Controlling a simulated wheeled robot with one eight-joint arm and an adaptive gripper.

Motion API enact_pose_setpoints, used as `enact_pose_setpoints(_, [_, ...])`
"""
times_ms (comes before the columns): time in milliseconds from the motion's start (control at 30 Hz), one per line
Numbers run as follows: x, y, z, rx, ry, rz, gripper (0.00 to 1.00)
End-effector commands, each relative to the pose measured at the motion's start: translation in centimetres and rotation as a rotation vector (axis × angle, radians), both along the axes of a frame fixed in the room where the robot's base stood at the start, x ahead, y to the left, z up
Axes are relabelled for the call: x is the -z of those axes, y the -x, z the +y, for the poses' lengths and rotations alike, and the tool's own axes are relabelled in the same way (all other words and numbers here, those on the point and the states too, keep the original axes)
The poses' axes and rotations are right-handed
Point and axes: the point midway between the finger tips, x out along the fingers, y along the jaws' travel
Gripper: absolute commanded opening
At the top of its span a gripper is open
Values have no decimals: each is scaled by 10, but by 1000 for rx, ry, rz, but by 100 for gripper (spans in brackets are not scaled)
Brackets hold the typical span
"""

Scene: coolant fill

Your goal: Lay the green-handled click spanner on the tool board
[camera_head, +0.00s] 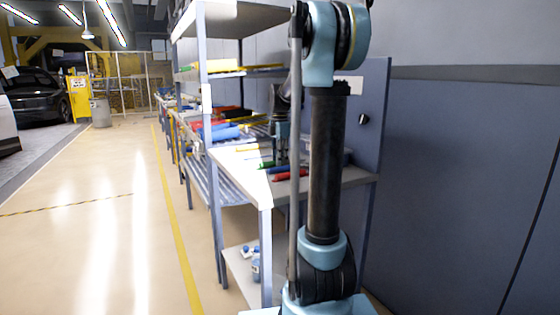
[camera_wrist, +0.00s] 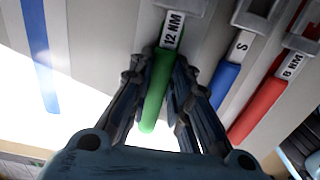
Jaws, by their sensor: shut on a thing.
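The green-handled click spanner (camera_wrist: 158,90) is in the wrist view, with a white "12 NM" label at the top of its handle. My gripper (camera_wrist: 160,68) has one finger on each side of the green handle and is shut on it. In the head view my gripper (camera_head: 281,148) is low over the white bench top (camera_head: 236,158), and a bit of green (camera_head: 265,165) shows beside it. The spanner's head is only partly in view. I cannot tell for certain which surface is the tool board.
A blue-handled tool (camera_wrist: 225,85) marked "S" and a red-handled spanner (camera_wrist: 258,108) marked "8 NM" lie close to the right in the wrist view. A blue strip (camera_wrist: 40,55) is at the left. A shelf post (camera_head: 210,150) stands left of my arm.

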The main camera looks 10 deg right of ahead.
Motion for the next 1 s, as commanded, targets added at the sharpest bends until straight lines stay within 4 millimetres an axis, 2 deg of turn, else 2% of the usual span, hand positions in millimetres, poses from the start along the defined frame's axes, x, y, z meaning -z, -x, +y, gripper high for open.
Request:
enact_pose_setpoints(300, [2,0,-1,1,0,0,0])
enact_pose_setpoints(333, [2,0,-1,1,0,0,22])
enact_pose_setpoints(400, [2,0,-1,1,0,0,38])
enact_pose_setpoints(767, [1,0,-1,1,0,0,38])
enact_pose_setpoints(867, [-5,0,-1,1,0,0,38])
enact_pose_setpoints(1000, [-23,0,-1,2,0,0,38])
